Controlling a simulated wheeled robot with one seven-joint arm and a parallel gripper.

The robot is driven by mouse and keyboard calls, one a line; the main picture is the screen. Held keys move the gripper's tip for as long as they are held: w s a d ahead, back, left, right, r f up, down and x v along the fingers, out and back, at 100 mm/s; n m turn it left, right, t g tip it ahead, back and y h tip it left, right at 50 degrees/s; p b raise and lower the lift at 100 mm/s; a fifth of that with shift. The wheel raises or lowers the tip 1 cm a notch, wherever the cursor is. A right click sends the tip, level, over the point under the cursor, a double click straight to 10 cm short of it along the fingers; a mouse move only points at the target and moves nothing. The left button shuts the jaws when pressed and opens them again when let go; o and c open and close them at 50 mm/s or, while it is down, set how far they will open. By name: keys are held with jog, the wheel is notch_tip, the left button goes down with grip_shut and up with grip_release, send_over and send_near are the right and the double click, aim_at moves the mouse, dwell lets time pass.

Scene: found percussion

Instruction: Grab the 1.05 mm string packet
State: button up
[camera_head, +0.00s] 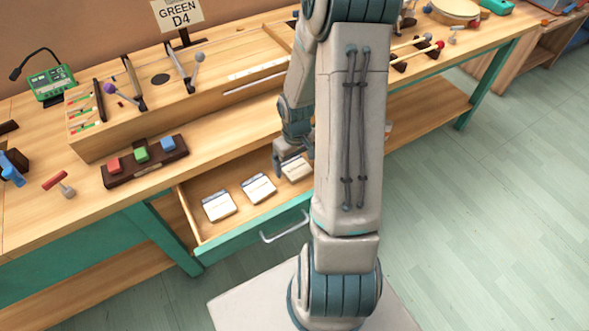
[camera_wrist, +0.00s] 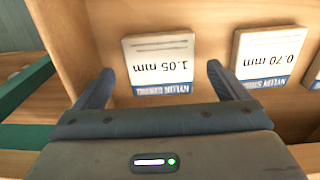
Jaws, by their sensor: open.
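The 1.05 mm string packet (camera_wrist: 160,66) is a flat cream packet with a blue "nylon strings" band, its print upside down in the wrist view. It lies in the open drawer (camera_head: 287,222), near one wooden wall. My gripper (camera_wrist: 156,78) is open, one finger at each side of this packet, with no contact that I can make out. In the head view my gripper (camera_head: 293,163) is over the drawer's right-hand packet (camera_head: 296,171), partly hiding it. The 0.70 mm packet (camera_wrist: 267,55) lies beside it, to the right in the wrist view.
In the head view, two more packets, the middle one (camera_head: 258,188) and the left one (camera_head: 218,205), lie in the drawer. The bench (camera_head: 230,155) above holds a block with red, green and blue buttons (camera_head: 143,160). My arm hides part of the drawer's right side.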

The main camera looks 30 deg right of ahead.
jog(key=shift+f, duration=0.6)
jog(key=c, duration=1)
jog(key=shift+r, duration=0.1)
jog(key=shift+c, duration=0.2)
